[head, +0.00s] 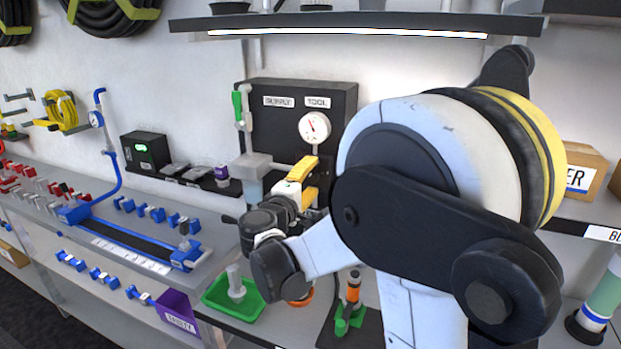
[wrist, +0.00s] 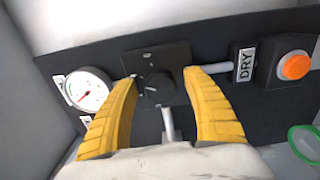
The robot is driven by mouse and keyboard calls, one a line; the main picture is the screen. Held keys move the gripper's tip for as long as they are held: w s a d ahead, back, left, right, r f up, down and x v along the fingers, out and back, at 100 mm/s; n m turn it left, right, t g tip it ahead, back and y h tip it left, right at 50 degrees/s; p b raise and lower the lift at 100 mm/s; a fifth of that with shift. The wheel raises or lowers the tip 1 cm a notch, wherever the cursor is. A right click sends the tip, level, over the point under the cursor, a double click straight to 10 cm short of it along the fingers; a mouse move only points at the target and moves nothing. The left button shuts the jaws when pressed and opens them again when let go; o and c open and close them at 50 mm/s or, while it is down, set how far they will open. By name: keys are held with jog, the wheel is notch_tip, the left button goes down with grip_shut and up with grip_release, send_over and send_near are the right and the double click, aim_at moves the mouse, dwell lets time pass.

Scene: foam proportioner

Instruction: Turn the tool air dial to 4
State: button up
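A black dial knob (wrist: 160,86) on a square black plate is in the middle of the wrist view, on a dark panel (wrist: 225,55). I take it for the tool air dial; its scale and setting are too small to read. My gripper (wrist: 163,76) is open, with one yellow finger on each side of the knob; I cannot tell whether they touch it. In the head view my gripper (head: 302,180) is in front of the dark panel (head: 345,100), below the TOOL label (head: 317,102), and the knob is hidden. A white gauge (head: 314,127) is under that label.
The gauge also shows left of the knob in the wrist view (wrist: 87,89). A DRY label (wrist: 246,64) and an orange button (wrist: 295,66) are to the right. A green tray (head: 222,301) is on the bench below my arm. A shelf (head: 360,22) hangs above.

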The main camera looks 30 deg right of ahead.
jog(key=shift+a, duration=0.1)
jog(key=v, duration=1.2)
jog(key=s+f+m+g+y, duration=0.4)
jog(key=s+f+y, duration=0.35)
jog(key=s, duration=0.35)
jog(key=s+a+f+m+y, duration=0.3)
jog(key=s+a+y, duration=0.3)
jog(key=s+a, duration=0.2)
jog(key=shift+s+a+f+m+y, duration=0.35)
jog(key=shift+s+a+f+m, duration=0.05)
jog(key=shift+s, duration=0.05)
